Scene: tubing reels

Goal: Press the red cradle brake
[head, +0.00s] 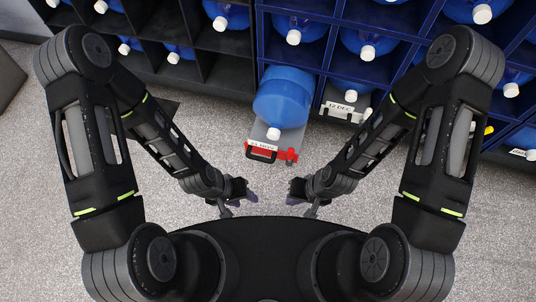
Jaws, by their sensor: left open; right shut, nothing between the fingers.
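A grey cradle (262,131) sticks out from the rack and bears a large blue bottle (283,97) lying with its white cap toward me. The red cradle brake (287,155) is a red piece at the cradle's front end, reaching to the right, beside a black handle (262,154) and a white label. My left gripper (250,197) is below and a little left of the brake, open and apart from it. My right gripper (292,197) is just below the brake's right end, shut and empty, with a gap in the picture between them.
The rack (335,72) behind holds several blue bottles in dark compartments. A second labelled cradle front (345,112) is to the right, nearly flush with the rack. Grey speckled floor (210,130) is clear on both sides of the pulled-out cradle.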

